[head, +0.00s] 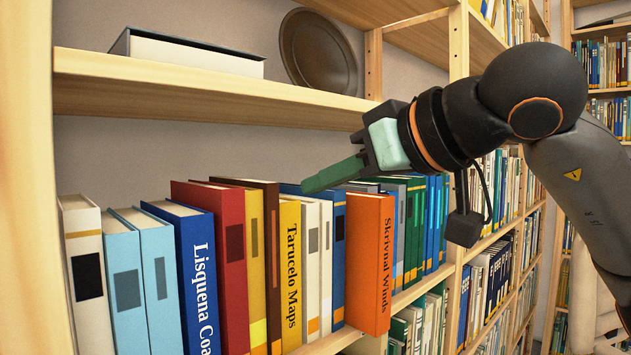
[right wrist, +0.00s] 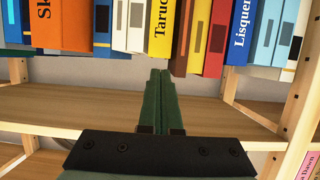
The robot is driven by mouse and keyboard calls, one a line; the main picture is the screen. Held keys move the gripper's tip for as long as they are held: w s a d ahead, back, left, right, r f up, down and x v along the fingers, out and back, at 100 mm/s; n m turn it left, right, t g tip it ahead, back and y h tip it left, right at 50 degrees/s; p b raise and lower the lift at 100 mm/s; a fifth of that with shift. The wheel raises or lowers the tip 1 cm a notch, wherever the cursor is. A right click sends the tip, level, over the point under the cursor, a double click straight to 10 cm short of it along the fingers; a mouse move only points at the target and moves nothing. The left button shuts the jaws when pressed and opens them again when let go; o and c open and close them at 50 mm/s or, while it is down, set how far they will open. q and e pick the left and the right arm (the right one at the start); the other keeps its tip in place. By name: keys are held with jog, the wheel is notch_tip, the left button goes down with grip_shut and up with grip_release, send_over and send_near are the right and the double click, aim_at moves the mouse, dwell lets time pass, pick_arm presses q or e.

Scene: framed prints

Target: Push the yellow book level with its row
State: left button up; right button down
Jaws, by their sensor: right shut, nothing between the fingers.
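The yellow book titled Tarucelo Maps (head: 290,285) stands upright in the row between a dark brown book and pale ones. Its spine also shows in the right wrist view (right wrist: 161,28). I cannot tell exactly how far it stands out from its neighbours. My right gripper (head: 306,186) is shut and empty, its green fingers pointing left, at about the height of the book tops. In the right wrist view the fingertips (right wrist: 160,72) point toward the yellow book's end, with no clear contact. My left gripper is not in view.
An orange book titled Skrivnal Winds (head: 370,265) juts out to the right. A blue Lisquena book (head: 192,270), a red book (head: 222,255) and a second yellow book (head: 254,265) stand to the left. A shelf board (head: 200,92) runs above the row.

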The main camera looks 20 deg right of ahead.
aim_at(289, 209)
jog(key=w+a, duration=0.1)
jog(key=w, duration=0.2)
jog(key=w+a+p, duration=0.1)
jog(key=w, duration=0.2)
jog(key=w+a, duration=0.1)
jog(key=w, duration=0.2)
jog(key=shift+w+a, duration=0.15)
jog(key=shift+w, duration=0.1)
jog(key=shift+f, duration=0.5)
jog(key=shift+s+f, duration=0.1)
jog(key=shift+f, duration=0.25)
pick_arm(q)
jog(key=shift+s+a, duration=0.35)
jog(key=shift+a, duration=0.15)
pick_arm(e)
jog(key=shift+f, duration=0.1)
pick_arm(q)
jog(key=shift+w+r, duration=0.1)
pick_arm(e)
jog(key=shift+s, duration=0.1)
